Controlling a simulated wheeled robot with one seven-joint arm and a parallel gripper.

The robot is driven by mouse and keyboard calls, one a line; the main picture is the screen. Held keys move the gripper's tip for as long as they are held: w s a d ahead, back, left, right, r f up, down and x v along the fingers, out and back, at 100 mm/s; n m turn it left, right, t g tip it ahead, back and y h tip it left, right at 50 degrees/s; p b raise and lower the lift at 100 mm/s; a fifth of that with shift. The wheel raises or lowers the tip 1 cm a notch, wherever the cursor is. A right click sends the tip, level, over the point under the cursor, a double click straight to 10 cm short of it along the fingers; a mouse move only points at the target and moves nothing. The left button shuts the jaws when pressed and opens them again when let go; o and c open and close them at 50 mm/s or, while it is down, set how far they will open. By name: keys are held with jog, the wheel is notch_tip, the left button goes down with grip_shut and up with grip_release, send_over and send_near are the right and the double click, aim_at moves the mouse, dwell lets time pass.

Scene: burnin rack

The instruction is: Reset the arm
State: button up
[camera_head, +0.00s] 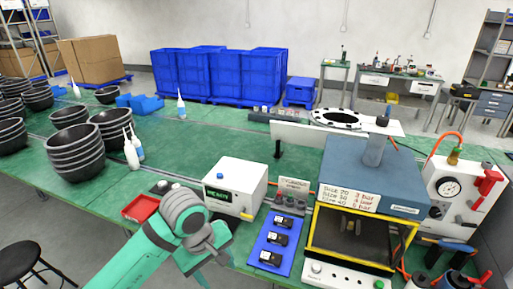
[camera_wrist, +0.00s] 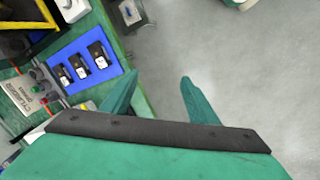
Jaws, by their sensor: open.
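My gripper (camera_wrist: 160,98) shows in the wrist view with its two green fingers spread apart and nothing between them. It points past the front edge of the green workbench, with grey floor below it. In the head view my green and grey arm reaches up from the bottom, in front of the white box with the display, and the fingers cannot be made out there. A blue mat (camera_head: 268,247) with several small black devices (camera_head: 276,239) lies to the right of my arm. The mat (camera_wrist: 105,77) also shows at upper left in the wrist view.
A white box with a green display (camera_head: 235,178), a yellow-framed chamber (camera_head: 350,240) and a gauge panel (camera_head: 452,192) stand on the bench. A red tray (camera_head: 140,208), black bowls (camera_head: 75,155) and white bottles (camera_head: 131,152) are to the left. A black stool (camera_head: 20,260) stands at lower left.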

jog(key=w+d+r+t+h, duration=0.1)
jog(key=w+d+t+h, duration=0.25)
jog(key=d, duration=0.55)
jog(key=w+d+r+t+h, duration=0.25)
jog(key=d+t, duration=0.25)
jog(key=d, duration=0.3)
jog(key=w+d+r+t+h, duration=0.1)
jog(key=w+d+t+h, duration=0.25)
jog(key=d, duration=0.55)
jog(key=s+a+f+n+t+y, duration=0.15)
jog(key=s+a+f+y, duration=0.3)
jog(key=s+f, duration=0.45)
jog(key=s+a+f+t+y, duration=0.25)
jog(key=s+f+y, duration=0.25)
jog(key=s+f, duration=0.4)
jog(key=s+a+m+g, duration=0.1)
jog(key=s+a+m, duration=0.3)
jog(key=s, duration=0.7)
jog(key=s+a+m+y, duration=0.1)
jog(key=s+a+m, duration=0.4)
jog(key=s, duration=0.5)
jog(key=shift+s+f+g+y, duration=0.15)
jog(key=shift+s+g+y, duration=0.15)
jog(key=shift+s+g, duration=0.1)
jog(key=shift+c, duration=0.5)
